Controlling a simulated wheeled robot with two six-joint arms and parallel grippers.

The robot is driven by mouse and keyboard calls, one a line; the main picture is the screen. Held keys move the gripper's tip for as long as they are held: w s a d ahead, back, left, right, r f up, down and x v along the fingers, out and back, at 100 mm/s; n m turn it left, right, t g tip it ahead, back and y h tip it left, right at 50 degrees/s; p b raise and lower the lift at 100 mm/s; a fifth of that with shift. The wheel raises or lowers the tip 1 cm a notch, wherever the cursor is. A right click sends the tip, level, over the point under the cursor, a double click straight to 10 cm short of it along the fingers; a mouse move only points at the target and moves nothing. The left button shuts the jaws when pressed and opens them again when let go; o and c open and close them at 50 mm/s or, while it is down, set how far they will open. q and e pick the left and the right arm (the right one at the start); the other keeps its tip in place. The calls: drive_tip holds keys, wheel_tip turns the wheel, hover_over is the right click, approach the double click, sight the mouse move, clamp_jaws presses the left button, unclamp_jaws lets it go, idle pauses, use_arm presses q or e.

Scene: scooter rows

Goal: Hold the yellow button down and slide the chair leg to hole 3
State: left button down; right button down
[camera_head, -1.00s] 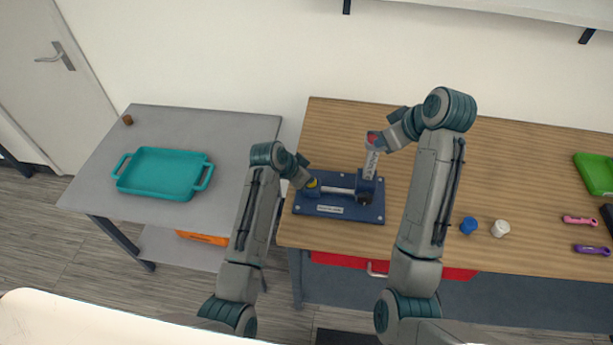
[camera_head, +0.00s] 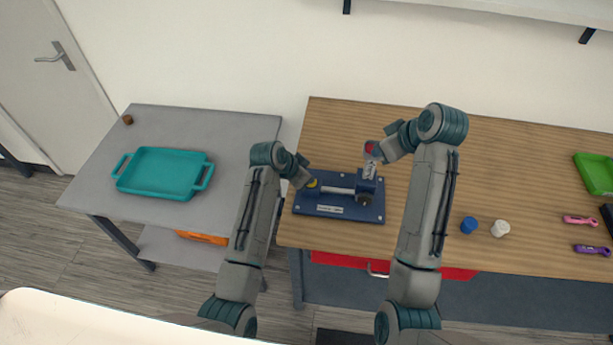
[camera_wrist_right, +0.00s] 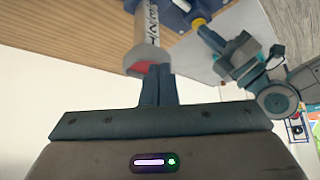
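The chair leg (camera_head: 370,166) is a pale tube with a red end and dark marks, standing slightly tilted in a blue fixture (camera_head: 340,210). It also shows in the right wrist view (camera_wrist_right: 147,40). My right gripper (camera_head: 380,151) is at its red upper end. In the right wrist view its fingers (camera_wrist_right: 158,72) are together, with their tips against the red end. The yellow button (camera_head: 312,184) is at the fixture's left end. My left gripper (camera_head: 306,180) is at the button, its narrow fingers looking shut and partly covering it. The holes cannot be made out.
A teal tray (camera_head: 119,177) stands on the grey table at left. A blue cap (camera_head: 468,225), a white cap (camera_head: 500,228), pink (camera_head: 580,221) and purple (camera_head: 592,250) tools and a green bin (camera_head: 596,172) are at right. The wooden table behind the fixture is clear.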

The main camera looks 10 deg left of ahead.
drive_tip(key=shift+f, duration=0.55)
idle(0.9)
drive_tip(key=shift+r, duration=2.55)
use_arm(q)
drive_tip(key=shift+r, duration=3.5)
